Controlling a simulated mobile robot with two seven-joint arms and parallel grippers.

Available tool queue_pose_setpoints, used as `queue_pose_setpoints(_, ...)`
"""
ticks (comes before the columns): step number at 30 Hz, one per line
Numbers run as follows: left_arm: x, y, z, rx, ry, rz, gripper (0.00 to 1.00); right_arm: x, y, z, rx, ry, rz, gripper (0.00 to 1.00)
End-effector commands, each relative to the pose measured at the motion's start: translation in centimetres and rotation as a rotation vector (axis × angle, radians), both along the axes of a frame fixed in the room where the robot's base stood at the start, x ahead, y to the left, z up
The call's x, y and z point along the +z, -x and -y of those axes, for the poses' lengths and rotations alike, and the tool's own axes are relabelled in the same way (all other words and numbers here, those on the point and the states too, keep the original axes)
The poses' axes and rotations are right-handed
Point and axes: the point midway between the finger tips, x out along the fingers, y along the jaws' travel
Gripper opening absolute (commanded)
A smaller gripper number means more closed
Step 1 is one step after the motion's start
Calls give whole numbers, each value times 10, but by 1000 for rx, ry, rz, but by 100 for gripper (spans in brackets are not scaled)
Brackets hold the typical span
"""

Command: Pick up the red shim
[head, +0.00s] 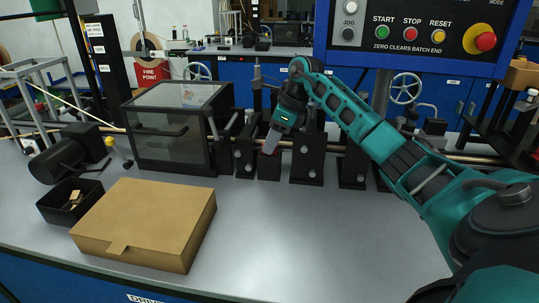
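My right arm, teal and black, reaches in from the right across the bench. Its gripper (270,146) points down at the row of black roller stands (308,164), just right of the dark clear-sided box. The fingertips are small and greyish with a faint reddish tint, and I cannot tell whether they are apart or closed on something. I cannot make out a red shim clearly; it may be hidden at the fingertips or among the stands. My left gripper is not in view.
A closed cardboard box (148,222) and a small black bin (70,200) with tan pieces stand at the left front. A dark clear-sided enclosure (170,142) stands behind them. A blue control panel (420,36) hangs at upper right. The bench's front middle is clear.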

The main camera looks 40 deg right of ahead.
Motion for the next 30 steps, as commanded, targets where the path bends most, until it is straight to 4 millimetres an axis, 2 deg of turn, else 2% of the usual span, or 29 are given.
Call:
queue_pose_setpoints(7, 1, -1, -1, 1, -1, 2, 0, -1, 0, 0, 0, 0, 0, 34)
queue_pose_setpoints(18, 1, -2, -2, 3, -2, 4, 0, -1, 0, 0, 0, 0, 0, 0)
queue_pose_setpoints(30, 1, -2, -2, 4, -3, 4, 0, -1, 0, 0, 0, 1, 1, 0)
